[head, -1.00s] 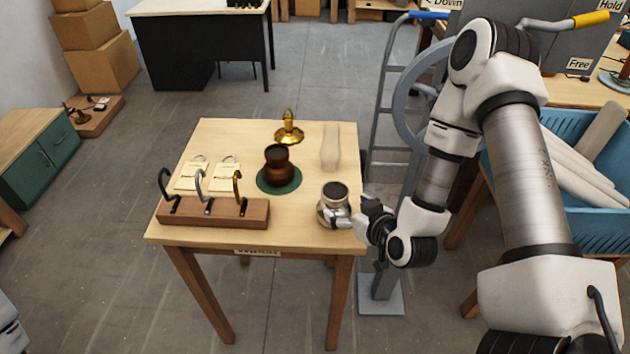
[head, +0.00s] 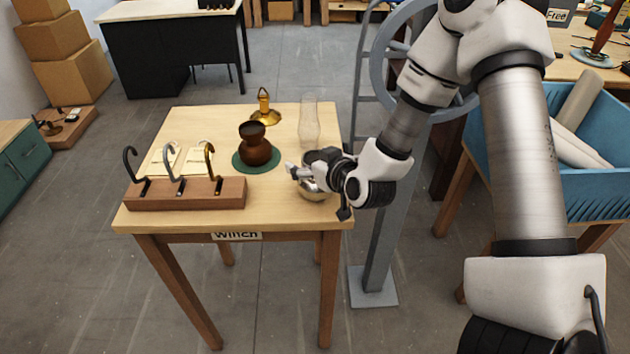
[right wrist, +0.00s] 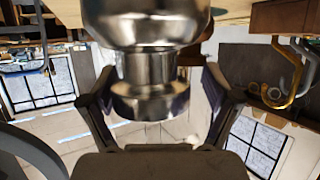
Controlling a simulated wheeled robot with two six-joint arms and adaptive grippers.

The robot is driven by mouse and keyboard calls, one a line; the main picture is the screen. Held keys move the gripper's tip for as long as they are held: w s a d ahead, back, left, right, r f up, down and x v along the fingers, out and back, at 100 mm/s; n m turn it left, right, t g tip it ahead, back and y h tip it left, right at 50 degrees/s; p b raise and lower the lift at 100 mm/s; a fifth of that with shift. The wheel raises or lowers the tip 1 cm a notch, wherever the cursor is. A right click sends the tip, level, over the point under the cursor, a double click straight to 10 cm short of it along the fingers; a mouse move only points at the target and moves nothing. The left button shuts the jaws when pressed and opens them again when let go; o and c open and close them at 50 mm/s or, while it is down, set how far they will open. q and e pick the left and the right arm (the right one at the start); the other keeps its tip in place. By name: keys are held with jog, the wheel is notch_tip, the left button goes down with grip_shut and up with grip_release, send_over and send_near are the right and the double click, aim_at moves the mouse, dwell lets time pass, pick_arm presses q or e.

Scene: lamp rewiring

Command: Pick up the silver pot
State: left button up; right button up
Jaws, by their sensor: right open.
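The silver pot (head: 314,195) stands near the right front corner of the wooden table (head: 280,222). In the head view my right gripper (head: 303,176) is in front of it and hides most of it. In the right wrist view the shiny silver pot (right wrist: 148,65) fills the space between the two spread fingers of my right gripper (right wrist: 158,88). The fingers are open on either side of the pot's narrow part, with gaps showing. My left gripper is out of view.
A brown pot (head: 256,148) sits on a green round mat (head: 240,166). A brass piece (head: 265,112) and a clear glass chimney (head: 309,125) stand behind. A wooden block with several hooks (head: 190,194) is at left. A grey post (head: 385,240) stands right of the table.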

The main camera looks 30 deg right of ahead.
jog(key=shift+w+d+f, duration=0.3)
jog(key=shift+w+f, duration=0.05)
jog(key=shift+f, duration=0.05)
jog(key=shift+s+a+r, duration=0.15)
jog(key=shift+s+r, duration=0.05)
jog(key=shift+s, duration=0.05)
jog(key=c, duration=1.3)
jog(key=shift+w, duration=0.1)
jog(key=shift+c, duration=0.2)
jog(key=shift+r, duration=0.1)
